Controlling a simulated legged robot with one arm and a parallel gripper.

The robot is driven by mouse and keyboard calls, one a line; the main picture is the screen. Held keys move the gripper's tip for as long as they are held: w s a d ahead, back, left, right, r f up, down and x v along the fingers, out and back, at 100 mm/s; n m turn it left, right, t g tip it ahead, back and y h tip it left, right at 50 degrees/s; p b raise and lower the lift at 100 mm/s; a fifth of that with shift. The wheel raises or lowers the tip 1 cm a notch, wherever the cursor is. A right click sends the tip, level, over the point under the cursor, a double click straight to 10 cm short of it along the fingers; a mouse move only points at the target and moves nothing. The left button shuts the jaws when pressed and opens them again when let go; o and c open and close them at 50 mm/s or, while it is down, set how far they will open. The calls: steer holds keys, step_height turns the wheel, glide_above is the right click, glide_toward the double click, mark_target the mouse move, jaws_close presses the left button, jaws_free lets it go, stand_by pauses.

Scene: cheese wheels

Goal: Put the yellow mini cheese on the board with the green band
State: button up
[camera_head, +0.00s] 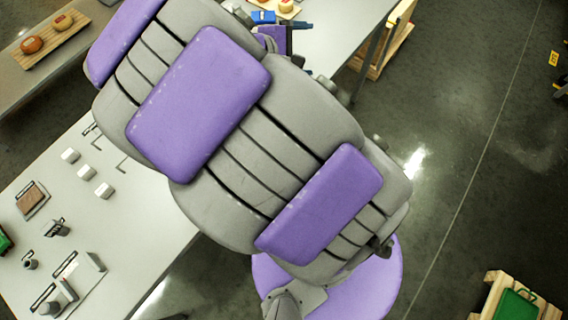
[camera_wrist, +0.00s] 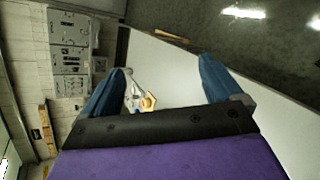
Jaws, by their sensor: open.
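My gripper (camera_head: 283,21) is at the top of the head view, partly hidden by my arm. In the wrist view my gripper (camera_wrist: 162,65) has its two blue fingers wide apart with nothing held. A small yellowish cheese (camera_wrist: 148,102) shows low between the fingers, beyond them and apart from them, on or beside a pale board. In the head view a tan-orange cheese (camera_head: 286,7) sits on a light wooden board just beyond the gripper, cut by the top edge. I cannot make out a green band on any board.
A wooden board (camera_head: 72,25) with two orange-red cheeses lies on a bench at the upper left. The white table (camera_head: 130,235) carries small white blocks, a brown block and tools. Wooden crates stand on the floor at the right, one holding a green item (camera_head: 516,304).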

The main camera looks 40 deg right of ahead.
steer(key=s+a+f+m+g+y, duration=0.2)
steer(key=s+a+m+y, duration=0.5)
steer(key=s+a+y, duration=0.5)
steer(key=s+a+f, duration=0.1)
steer(key=s+a, duration=0.6)
steer(key=s, duration=0.1)
steer(key=shift+s+a+g, duration=0.2)
steer(key=shift+g, duration=0.1)
steer(key=shift+a, duration=0.1)
